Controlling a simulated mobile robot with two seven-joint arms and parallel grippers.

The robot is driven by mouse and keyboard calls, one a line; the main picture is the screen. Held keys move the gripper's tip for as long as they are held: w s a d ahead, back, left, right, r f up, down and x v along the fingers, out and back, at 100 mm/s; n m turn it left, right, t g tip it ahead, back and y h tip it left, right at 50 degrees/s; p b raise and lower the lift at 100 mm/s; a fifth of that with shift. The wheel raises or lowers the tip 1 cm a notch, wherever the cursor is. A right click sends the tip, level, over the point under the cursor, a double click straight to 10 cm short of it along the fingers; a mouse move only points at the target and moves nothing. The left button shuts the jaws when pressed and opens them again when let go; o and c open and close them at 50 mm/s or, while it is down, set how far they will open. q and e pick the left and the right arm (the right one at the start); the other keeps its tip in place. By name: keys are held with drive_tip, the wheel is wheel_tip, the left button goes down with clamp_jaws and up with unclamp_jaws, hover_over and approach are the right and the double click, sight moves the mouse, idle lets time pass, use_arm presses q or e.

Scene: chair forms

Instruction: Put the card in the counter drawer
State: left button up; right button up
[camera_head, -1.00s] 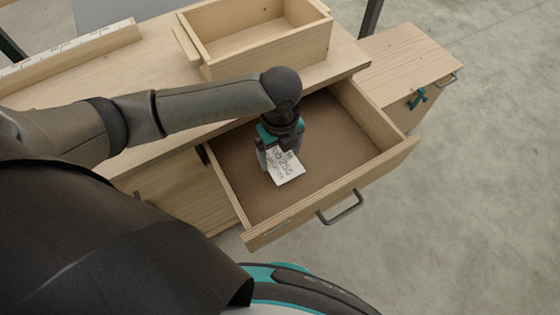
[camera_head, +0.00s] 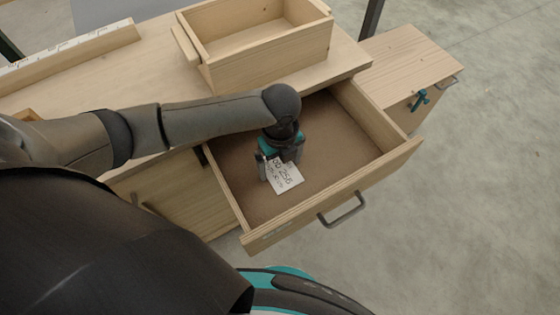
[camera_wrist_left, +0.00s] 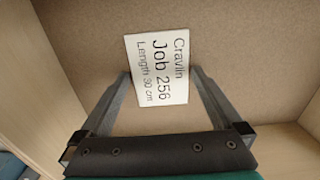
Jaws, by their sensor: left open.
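The white card (camera_head: 286,178), printed "Job 256", is inside the open counter drawer (camera_head: 335,185), over its brown floor and left of the middle. In the left wrist view the card (camera_wrist_left: 158,68) shows face up at the fingertips, with the drawer floor (camera_wrist_left: 235,60) behind it. It looks flat on the floor, but I cannot tell if it touches a finger. My left gripper (camera_head: 279,170) points down into the drawer, right at the card. Its fingers (camera_wrist_left: 160,82) are apart, one at each side of the card. My right gripper is not in view.
An open wooden box (camera_head: 265,58) stands on the counter top (camera_head: 345,58) above the drawer. A lower cabinet (camera_head: 405,60) with a teal item (camera_head: 420,99) on its front is at the right. The drawer's right half is empty.

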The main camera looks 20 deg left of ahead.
sight(280, 170)
use_arm(q)
wheel_tip(280, 170, up, 12)
drive_tip(key=p, duration=0.4)
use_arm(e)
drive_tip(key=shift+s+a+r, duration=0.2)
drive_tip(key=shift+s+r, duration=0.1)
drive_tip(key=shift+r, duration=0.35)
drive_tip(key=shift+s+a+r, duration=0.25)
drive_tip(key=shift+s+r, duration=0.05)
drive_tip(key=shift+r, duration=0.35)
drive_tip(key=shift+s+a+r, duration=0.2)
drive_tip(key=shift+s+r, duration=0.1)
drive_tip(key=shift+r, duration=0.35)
use_arm(q)
drive_tip(key=shift+r, duration=0.1)
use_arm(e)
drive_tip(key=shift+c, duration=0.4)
